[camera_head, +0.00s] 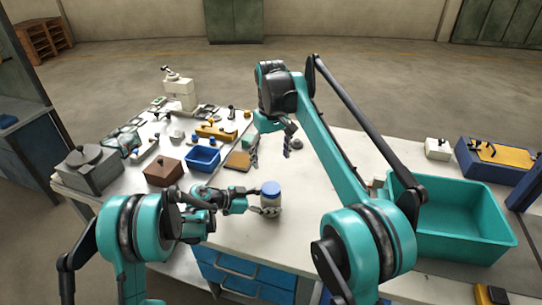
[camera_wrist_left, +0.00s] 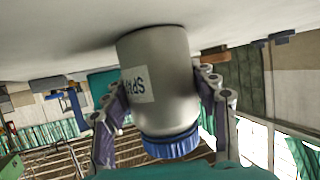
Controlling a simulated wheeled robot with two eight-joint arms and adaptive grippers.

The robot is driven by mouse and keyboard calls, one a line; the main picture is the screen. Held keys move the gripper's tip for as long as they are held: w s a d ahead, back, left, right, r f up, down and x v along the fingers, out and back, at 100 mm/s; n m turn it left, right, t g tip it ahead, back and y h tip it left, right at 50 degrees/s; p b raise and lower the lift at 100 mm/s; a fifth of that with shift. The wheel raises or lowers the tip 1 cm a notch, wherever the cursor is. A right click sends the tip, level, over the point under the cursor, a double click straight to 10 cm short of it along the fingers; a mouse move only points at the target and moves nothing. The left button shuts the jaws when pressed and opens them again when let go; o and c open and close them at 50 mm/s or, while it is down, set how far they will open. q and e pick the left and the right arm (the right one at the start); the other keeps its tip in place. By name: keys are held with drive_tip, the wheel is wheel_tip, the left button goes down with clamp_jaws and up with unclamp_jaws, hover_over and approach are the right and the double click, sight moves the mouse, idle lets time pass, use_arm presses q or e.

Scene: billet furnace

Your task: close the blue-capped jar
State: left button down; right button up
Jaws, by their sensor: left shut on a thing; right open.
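The jar (camera_head: 270,203) is pale grey and stands upright on the white table near its front edge. A blue cap (camera_head: 270,187) sits on its top; I cannot tell how tight it is. My left gripper (camera_head: 265,209) is shut around the jar's body from the left. In the left wrist view the picture is turned over: the labelled jar (camera_wrist_left: 160,80) is between the two fingers, with the ridged blue cap (camera_wrist_left: 172,145) at the bottom. My right gripper (camera_head: 271,154) is open and empty, fingers pointing down, behind and above the jar.
A blue bin (camera_head: 203,159), a brown box (camera_head: 164,172) and several small tools lie to the left. A large teal tub (camera_head: 455,220) stands at the right, beyond my right arm. The white table right of the jar is clear.

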use_arm(q)
drive_tip(key=shift+c, duration=2.1)
unclamp_jaws()
drive_tip(key=shift+v, duration=3.75)
